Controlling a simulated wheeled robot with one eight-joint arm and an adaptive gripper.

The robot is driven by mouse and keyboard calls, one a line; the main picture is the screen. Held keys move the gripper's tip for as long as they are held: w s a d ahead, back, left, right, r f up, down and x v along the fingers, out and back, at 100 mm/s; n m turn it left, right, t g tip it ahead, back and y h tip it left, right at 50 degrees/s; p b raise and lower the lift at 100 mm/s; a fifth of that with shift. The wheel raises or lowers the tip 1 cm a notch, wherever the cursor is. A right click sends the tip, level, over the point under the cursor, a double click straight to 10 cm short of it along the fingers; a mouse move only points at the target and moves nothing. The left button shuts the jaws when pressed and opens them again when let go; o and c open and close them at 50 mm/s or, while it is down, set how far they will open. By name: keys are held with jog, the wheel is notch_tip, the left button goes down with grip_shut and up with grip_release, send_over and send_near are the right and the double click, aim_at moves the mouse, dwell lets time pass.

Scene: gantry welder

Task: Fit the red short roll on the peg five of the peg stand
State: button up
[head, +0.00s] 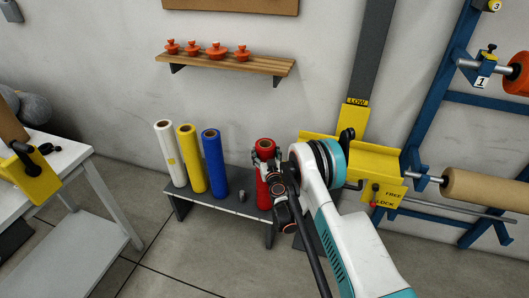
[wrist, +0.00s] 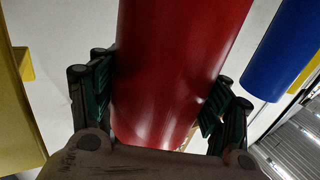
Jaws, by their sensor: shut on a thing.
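The red roll (head: 262,188) stands about upright at the right end of the low grey peg stand (head: 215,205). It also fills the middle of the wrist view (wrist: 175,60). My gripper (wrist: 158,95) is shut on the red roll, with one finger pad on each side. In the head view my gripper (head: 279,188) comes in from the right and covers part of the roll. The roll's lower end is largely hidden, so I cannot tell whether it is on a peg. A bare short peg (head: 242,196) shows between the blue and red rolls.
White (head: 170,155), yellow (head: 192,160) and blue (head: 215,162) rolls stand on the peg stand's left part. A yellow bracket (head: 380,160) and a brown roll (head: 485,190) are at the right. A shelf (head: 225,63) with orange knobbed pieces hangs above.

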jog(key=shift+f, duration=0.15)
dwell(0.4)
jog(key=o, duration=2.2)
jog(key=shift+s, duration=0.1)
